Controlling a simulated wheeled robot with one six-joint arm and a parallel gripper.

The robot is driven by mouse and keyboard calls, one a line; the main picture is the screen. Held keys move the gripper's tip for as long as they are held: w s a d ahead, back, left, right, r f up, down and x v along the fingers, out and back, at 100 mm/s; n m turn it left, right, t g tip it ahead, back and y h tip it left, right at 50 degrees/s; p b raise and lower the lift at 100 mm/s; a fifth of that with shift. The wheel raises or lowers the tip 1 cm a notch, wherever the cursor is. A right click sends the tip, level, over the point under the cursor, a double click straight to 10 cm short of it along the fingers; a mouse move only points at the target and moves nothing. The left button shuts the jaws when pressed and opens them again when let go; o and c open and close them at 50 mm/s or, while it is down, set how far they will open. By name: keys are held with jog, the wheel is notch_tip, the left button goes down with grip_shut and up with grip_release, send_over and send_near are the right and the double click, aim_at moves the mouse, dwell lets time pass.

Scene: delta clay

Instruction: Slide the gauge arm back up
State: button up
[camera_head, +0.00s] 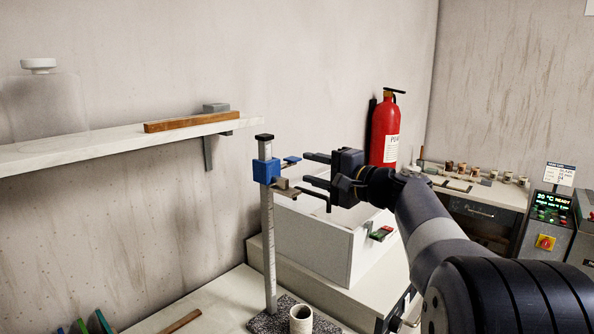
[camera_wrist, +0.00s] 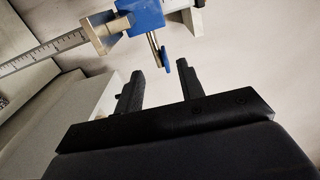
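The height gauge is an upright silver scale post (camera_head: 269,245) on a dark speckled base (camera_head: 262,322), with a black cap on top. Its blue slider (camera_head: 266,171) sits near the top of the post. A thin gauge arm (camera_head: 304,194) and a small blue-tipped screw (camera_head: 291,160) stick out to the right of the slider. My gripper (camera_head: 317,170) is open and empty just right of the slider. In the wrist view, my open fingers (camera_wrist: 160,82) point toward the blue slider (camera_wrist: 143,14) and the blue-tipped screw (camera_wrist: 163,53), which lies beyond the fingertips. No contact shows.
A beige cup (camera_head: 301,319) stands at the foot of the post. A white box (camera_head: 330,250) stands behind, below my gripper. A wall shelf (camera_head: 130,136) is at left, and a red fire extinguisher (camera_head: 384,132) hangs behind my wrist. The space above the gripper is clear.

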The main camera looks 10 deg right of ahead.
aim_at(292, 165)
jog(key=v, duration=0.3)
jog(key=shift+a, duration=0.1)
jog(key=p+x, duration=0.2)
jog(key=x, duration=0.8)
jog(key=shift+w+a, duration=0.15)
jog(key=shift+w, duration=0.05)
jog(key=shift+w+a+f, duration=0.1)
jog(key=shift+w+f, duration=0.05)
jog(key=shift+f, duration=0.45)
